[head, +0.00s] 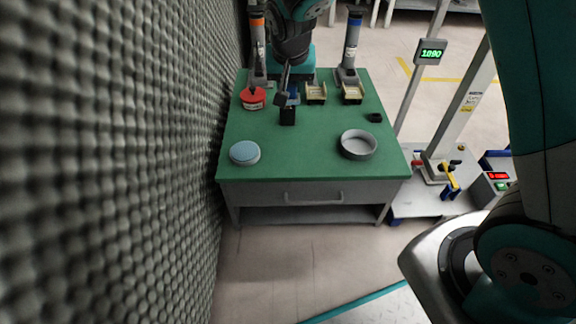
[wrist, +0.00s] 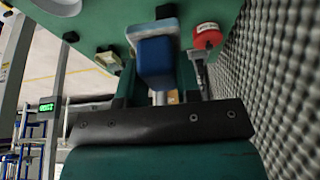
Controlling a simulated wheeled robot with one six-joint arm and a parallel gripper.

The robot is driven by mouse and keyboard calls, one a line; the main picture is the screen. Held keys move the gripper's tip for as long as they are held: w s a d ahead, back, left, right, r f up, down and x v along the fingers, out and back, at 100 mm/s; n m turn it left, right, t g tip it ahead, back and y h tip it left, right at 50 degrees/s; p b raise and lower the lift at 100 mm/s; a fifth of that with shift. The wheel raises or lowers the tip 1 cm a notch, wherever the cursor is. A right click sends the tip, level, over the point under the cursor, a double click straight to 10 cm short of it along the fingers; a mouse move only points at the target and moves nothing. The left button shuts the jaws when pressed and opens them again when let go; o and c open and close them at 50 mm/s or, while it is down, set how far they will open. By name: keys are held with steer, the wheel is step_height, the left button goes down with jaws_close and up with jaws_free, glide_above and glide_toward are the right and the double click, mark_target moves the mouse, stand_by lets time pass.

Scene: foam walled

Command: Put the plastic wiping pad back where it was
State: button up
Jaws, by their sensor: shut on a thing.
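The wiping pad, a blue block with a paler blue edge (wrist: 155,58), is held in front of my gripper (wrist: 155,92) in the wrist view. In the head view my gripper (head: 286,88) comes down over the back middle of the green table, and the blue pad (head: 294,98) shows small beside it, partly covered. My gripper is shut on the pad. I cannot tell whether the pad touches the table. A small black upright block (head: 287,116) stands just in front of it.
A red round thing (head: 253,98) is to the left and two beige holders (head: 316,93) to the right. A light-blue disc (head: 245,152) and a grey ring dish (head: 358,145) are nearer the front. A foam wall (head: 120,160) borders the left. The front middle is clear.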

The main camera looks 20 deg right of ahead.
step_height(320, 180, down, 20)
steer(key=b, duration=0.9)
steer(key=shift+a, duration=0.1)
steer(key=shift+r, duration=0.2)
steer(key=o, duration=0.9)
steer(key=s+a+r+n+g+y+p, duration=0.1)
steer(key=s+a+r+n+y+p, duration=0.15)
steer(key=s+r, duration=0.6)
steer(key=s+a+r+n+y+p, duration=0.1)
steer(key=s+r+n+p, duration=0.15)
steer(key=s+r, duration=0.65)
steer(key=s+r+n+g, duration=0.1)
steer(key=s+r+n, duration=0.1)
steer(key=s+r, duration=0.1)
steer(key=s+r+n+g+y, duration=0.1)
steer(key=s+r+n, duration=0.1)
steer(key=s, duration=0.3)
steer(key=s+a+r+n+g+y, duration=0.1)
steer(key=s+r+n, duration=0.1)
steer(key=s+r, duration=0.2)
steer(key=shift+s+a+r, duration=0.1)
steer(key=shift+s+r, duration=0.25)
steer(key=shift+s, duration=0.25)
